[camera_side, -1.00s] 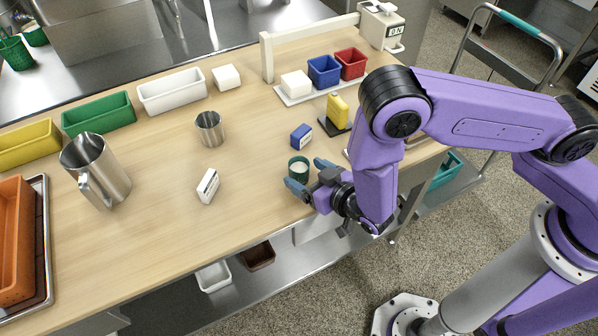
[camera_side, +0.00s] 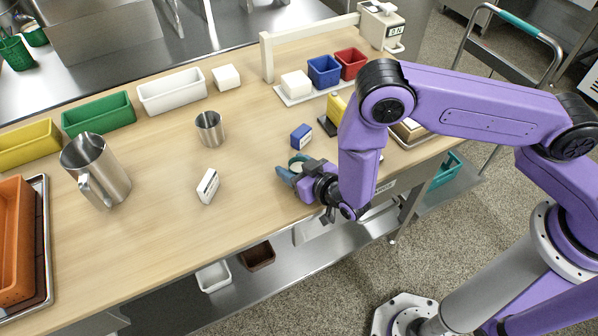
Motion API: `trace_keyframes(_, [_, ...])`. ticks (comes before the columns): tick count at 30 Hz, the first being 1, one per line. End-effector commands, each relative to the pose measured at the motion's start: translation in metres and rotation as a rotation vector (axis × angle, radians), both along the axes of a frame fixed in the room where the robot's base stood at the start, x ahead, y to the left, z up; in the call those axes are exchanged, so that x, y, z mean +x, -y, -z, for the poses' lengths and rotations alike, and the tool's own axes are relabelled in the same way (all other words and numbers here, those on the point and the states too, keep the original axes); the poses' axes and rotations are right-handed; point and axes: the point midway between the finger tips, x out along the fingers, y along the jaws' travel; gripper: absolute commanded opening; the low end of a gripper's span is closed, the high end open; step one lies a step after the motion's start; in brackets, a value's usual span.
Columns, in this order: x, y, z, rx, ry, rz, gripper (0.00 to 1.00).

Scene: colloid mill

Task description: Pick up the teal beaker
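The teal beaker (camera_side: 297,159) is a small round cup with pale contents, near the front edge of the wooden table. Only its upper rim area shows; my gripper hides the lower part. My gripper (camera_side: 293,170) is low over the table, at the beaker from its front right. One blue-grey finger shows along the beaker's near left side. The other finger is mostly hidden, so I cannot tell whether the fingers press on the beaker or stand apart from it. The beaker looks upright.
A blue block (camera_side: 301,137) lies just behind the beaker. A white labelled block (camera_side: 208,186) and a steel cup (camera_side: 210,128) stand to the left. A yellow block (camera_side: 337,105) is partly behind my arm. The table between the white block and my gripper is clear.

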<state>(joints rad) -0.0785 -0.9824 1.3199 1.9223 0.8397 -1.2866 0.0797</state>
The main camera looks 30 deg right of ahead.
Motion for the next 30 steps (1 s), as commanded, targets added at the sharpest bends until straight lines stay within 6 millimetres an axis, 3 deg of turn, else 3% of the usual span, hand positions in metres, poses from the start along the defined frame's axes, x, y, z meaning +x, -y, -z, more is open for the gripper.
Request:
trace_keyframes(11, [0.000,0.000,-0.001,0.000,0.001,0.000,0.23])
trace_keyframes(17, [0.000,-0.001,-0.012,0.002,0.001,0.001,0.23])
trace_keyframes(23, [-0.002,0.001,-0.036,0.002,0.002,-0.001,0.23])
trace_keyframes(30, [-0.031,0.019,-0.075,0.000,0.001,-0.003,0.23])
